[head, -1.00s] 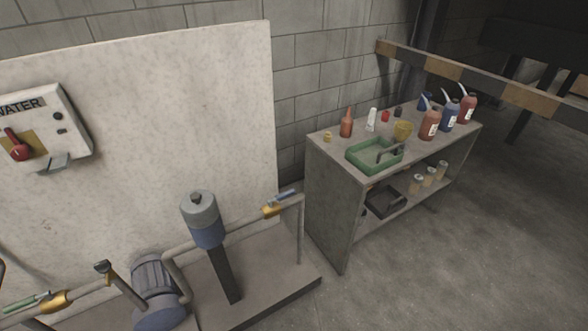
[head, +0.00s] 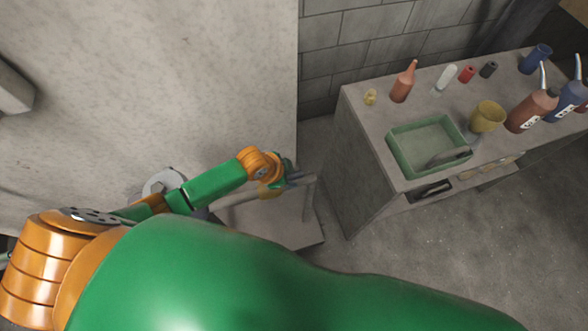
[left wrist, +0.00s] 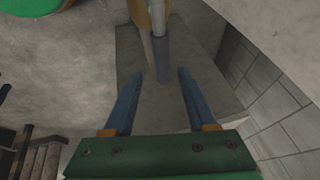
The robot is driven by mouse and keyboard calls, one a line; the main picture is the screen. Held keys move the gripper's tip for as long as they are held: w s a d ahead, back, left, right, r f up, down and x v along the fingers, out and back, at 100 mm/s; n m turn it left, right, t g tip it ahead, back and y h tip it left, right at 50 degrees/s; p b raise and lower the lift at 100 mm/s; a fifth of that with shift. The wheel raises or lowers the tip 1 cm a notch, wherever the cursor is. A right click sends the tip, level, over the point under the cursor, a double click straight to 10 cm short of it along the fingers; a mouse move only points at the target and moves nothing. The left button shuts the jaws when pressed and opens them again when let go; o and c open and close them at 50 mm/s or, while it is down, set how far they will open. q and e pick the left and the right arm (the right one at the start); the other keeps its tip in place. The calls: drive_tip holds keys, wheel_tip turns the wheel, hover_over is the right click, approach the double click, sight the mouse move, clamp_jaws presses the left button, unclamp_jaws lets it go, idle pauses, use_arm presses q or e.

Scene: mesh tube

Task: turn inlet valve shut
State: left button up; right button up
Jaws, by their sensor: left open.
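A brass valve (left wrist: 157,14) with a blue-grey lever (left wrist: 162,62) on a pipe shows at the top middle of the left wrist view. My left gripper (left wrist: 160,82) is open there, one blue finger on each side of the lever, with gaps visible on both sides. In the head view, my left gripper (head: 293,177) is at the right end of the pipe, and my arm hides most of the valve. The frames do not show whether this valve is the inlet one. The green-handled valve is hidden now. My right gripper is out of view.
A workbench (head: 350,150) stands to the right with a green tray (head: 395,155), a yellow cup (head: 487,117) and several bottles. A pale panel (head: 200,70) is behind the pump. The floor (head: 400,240) before the bench is clear.

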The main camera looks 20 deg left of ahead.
use_arm(q)
drive_tip(key=shift+x, duration=0.8)
drive_tip(key=shift+w+f, duration=0.4)
drive_tip(key=shift+f, duration=0.05)
drive_tip(key=shift+s+r, duration=0.1)
clamp_jaws()
